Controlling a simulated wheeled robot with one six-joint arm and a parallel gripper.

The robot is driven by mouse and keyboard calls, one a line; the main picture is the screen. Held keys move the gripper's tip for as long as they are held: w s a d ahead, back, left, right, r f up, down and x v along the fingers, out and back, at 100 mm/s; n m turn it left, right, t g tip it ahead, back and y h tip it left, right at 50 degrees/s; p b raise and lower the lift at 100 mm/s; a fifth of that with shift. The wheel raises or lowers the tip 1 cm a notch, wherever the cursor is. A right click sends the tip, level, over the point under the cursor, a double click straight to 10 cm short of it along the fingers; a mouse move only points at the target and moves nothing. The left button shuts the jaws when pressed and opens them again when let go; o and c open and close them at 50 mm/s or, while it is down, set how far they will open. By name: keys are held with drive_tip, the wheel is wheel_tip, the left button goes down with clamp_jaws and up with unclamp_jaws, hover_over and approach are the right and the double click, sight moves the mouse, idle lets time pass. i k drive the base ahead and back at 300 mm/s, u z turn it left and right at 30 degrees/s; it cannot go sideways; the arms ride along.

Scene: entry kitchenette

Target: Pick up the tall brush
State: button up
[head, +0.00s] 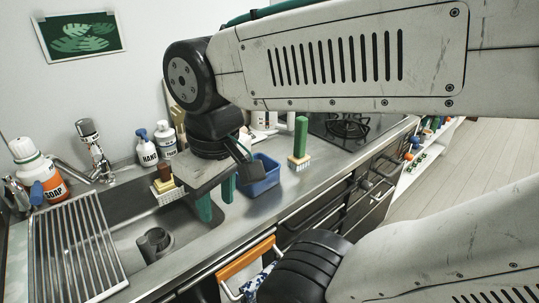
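The tall brush (301,139) stands upright on the counter in the head view, with a long green handle and a pale bristle block at its foot. A shorter brush (166,180) with a brown handle stands on the sink's back edge at left. My gripper (216,198) points down over the front right part of the sink, left of the tall brush and apart from it. Its two green fingers are spread, with nothing seen between them.
A blue bin (260,178) stands on the counter between my gripper and the tall brush. The hob (350,128) lies behind and right of the brush. A soap bottle (37,170), hand-soap bottles (147,150), a tap (92,145) and a drying rack (75,245) are at left.

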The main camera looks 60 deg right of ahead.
sight(298, 161)
drive_tip(key=u, duration=0.05)
drive_tip(key=k, duration=0.5)
drive_tip(key=z, duration=1.25)
drive_tip(key=i, duration=0.5)
drive_tip(key=z, duration=0.05)
